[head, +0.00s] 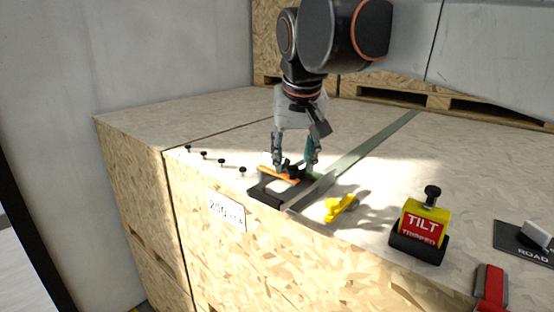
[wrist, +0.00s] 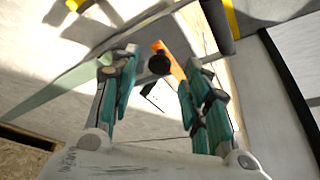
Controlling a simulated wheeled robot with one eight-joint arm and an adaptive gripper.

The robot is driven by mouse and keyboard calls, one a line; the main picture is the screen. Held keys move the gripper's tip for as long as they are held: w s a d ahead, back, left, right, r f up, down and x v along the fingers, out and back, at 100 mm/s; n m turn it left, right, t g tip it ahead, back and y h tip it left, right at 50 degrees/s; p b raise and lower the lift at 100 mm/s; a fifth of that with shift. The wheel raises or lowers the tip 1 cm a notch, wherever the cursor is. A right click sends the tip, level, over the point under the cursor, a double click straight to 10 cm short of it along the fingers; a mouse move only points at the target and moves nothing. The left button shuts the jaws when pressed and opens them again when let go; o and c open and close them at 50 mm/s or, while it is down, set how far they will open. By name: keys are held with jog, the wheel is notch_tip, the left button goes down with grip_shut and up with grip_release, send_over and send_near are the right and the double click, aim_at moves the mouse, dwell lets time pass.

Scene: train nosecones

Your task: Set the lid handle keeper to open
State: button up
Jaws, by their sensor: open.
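What appears to be the lid handle keeper is a black base (head: 264,193) with an orange bar (head: 274,175) on top, near the front edge of the wooden crate lid. My gripper (head: 294,168) points down over it with its fingers apart, one on each side of a dark part on the bar. In the wrist view, the orange bar (wrist: 171,57) and a round black knob (wrist: 159,64) lie between the teal fingers of my gripper (wrist: 164,58). I cannot tell whether a finger touches the knob. The fingers partly hide the keeper in the head view.
A metal strip (head: 365,150) runs back across the lid beside the keeper. To the right are a yellow latch (head: 340,207), a TILT indicator (head: 420,228), a ROAD plate (head: 527,243) and a red part (head: 491,285). Several small black knobs (head: 221,162) stand left. The lid behind is clear.

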jog(key=shift+x, duration=0.85)
grip_shut()
